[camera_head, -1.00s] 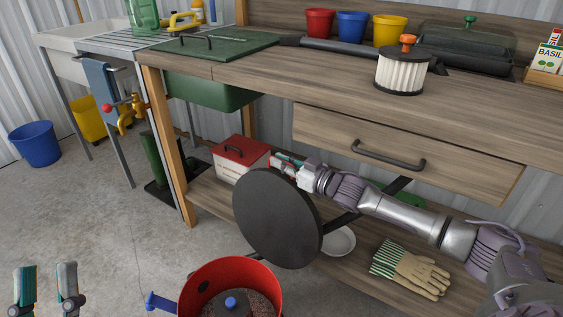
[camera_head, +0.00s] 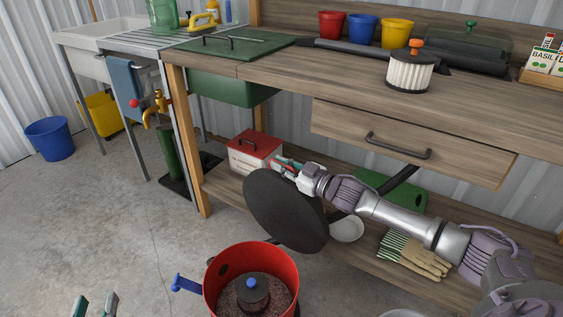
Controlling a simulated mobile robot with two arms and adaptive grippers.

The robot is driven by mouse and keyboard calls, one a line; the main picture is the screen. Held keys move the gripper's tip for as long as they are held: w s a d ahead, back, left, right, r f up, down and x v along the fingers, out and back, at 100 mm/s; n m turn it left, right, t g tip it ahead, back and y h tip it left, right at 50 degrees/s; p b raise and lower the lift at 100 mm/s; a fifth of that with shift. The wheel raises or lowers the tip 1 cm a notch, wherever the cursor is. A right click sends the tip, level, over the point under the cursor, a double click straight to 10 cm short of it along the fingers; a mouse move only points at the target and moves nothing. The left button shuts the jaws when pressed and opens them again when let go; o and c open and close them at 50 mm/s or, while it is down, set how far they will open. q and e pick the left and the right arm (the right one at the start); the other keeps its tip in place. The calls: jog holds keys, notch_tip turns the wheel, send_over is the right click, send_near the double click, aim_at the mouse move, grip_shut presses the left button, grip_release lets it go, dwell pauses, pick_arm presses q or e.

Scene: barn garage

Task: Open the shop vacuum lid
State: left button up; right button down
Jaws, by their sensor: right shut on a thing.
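The shop vacuum is a red drum (camera_head: 208,285) on the floor at the bottom centre, with a blue handle or latch on its left side. Its round black lid (camera_head: 286,212) stands steeply tilted up, behind and right of the drum, clear of the opening. Inside the drum I see brown debris and a black part with a blue knob (camera_head: 252,284). My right gripper (camera_head: 282,166) is shut at the lid's upper edge; its fingertips are partly hidden. My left gripper (camera_head: 94,305) is at the bottom left, open and empty, cut off by the frame.
A wooden workbench (camera_head: 480,110) stands behind, with a drawer and a lower shelf holding a red-lidded box (camera_head: 255,152), a white bowl (camera_head: 347,229) and gloves (camera_head: 415,255). A white pleated filter (camera_head: 410,74) stands on top. Floor at left is clear up to a blue bucket (camera_head: 50,138).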

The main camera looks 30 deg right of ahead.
jog(key=shift+d+f, duration=0.1)
jog(key=c, duration=1.2)
grip_release()
jog(key=v, duration=1.2)
jog(key=shift+d, duration=0.1)
